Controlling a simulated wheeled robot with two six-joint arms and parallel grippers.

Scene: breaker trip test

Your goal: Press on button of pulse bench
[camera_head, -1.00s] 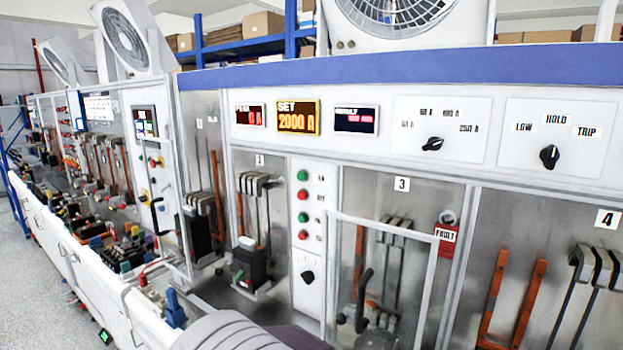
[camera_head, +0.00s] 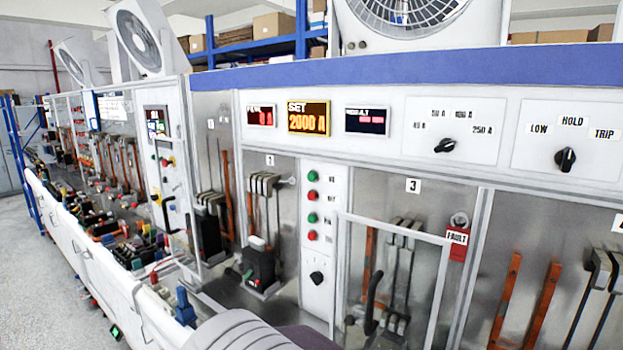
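The pulse bench (camera_head: 395,85) fills the middle and right of the view, with a white panel and blue top band. Its narrow button column (camera_head: 327,200) carries an upper green button (camera_head: 313,176), a red button (camera_head: 312,196), a lower green button (camera_head: 312,218) and a lower red button (camera_head: 312,236). The labels beside them are too small to read. A black rotary knob (camera_head: 317,278) sits below. The amber display (camera_head: 309,118) reads SET 2000 A. Neither of my grippers is in view, and nothing is seen touching the buttons.
Bay 3 has a framed clear door (camera_head: 442,290) with a black handle (camera_head: 372,300) and a red FAULT tag (camera_head: 457,243). A black breaker (camera_head: 260,265) stands in the bay left of the buttons. Another bench (camera_head: 100,200) runs to the left, with open floor (camera_head: 50,290) beside it.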

